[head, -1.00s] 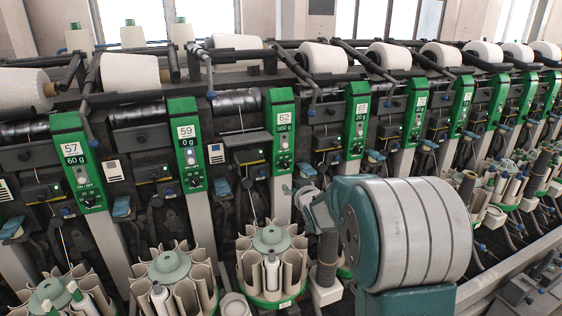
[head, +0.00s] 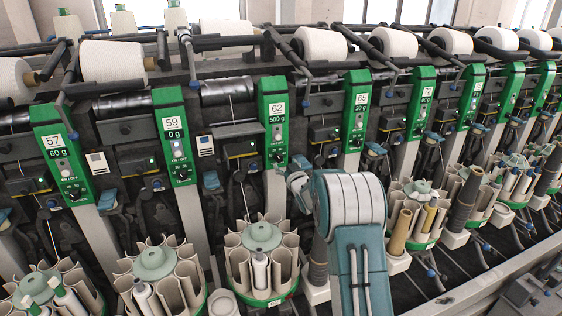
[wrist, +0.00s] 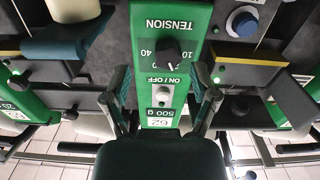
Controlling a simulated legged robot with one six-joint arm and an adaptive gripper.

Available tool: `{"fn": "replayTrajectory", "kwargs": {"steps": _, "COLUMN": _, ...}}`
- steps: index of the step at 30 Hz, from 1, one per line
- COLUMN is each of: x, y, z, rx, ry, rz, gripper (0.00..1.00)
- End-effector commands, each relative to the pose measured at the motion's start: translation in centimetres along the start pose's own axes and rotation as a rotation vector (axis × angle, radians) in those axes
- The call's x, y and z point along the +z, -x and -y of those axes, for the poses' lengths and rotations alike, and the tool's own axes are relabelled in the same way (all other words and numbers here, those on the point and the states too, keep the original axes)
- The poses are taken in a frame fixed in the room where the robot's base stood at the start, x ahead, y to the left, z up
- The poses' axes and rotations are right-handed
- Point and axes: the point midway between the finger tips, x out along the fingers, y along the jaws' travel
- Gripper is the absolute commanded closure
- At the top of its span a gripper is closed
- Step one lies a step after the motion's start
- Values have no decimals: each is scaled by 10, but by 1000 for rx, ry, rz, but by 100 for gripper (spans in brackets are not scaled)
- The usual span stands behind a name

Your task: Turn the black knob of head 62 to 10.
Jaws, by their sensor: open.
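The green panel of head 62 (head: 265,113) stands mid-picture in the head view, with a "500 g" display. Its black knob (head: 279,157) is low on the panel. In the wrist view the panel is upside down, and the black knob (wrist: 172,53) sits under the word TENSION, between the marks 40 and 10. I cannot tell exactly where its pointer stands. My gripper (wrist: 161,75) is open, its two fingers either side of the panel near ON / OFF. The knob is just beyond the fingertips and is not held.
Head 59 (head: 168,125) and head 65 (head: 355,112) flank head 62. A white button (wrist: 163,97) lies between the fingers in the wrist view. A blue-ringed knob (wrist: 242,22) and a yellow-edged box (wrist: 250,58) are to the right. A round bobbin magazine (head: 262,235) stands below head 62.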

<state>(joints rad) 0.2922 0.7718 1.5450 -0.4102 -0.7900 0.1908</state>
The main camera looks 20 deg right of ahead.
Motion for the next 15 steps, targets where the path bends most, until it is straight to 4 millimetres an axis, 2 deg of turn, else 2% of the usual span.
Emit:
{"fn": "replayTrajectory", "kwargs": {"steps": 6, "x": -2, "y": -26, "z": 7, "rx": -3, "ry": 5, "rz": -1, "gripper": 24}}
{"fn": "replayTrajectory", "kwargs": {"steps": 15, "x": -1, "y": -33, "z": 4, "rx": -1, "ry": 3, "rz": 1, "gripper": 24}}
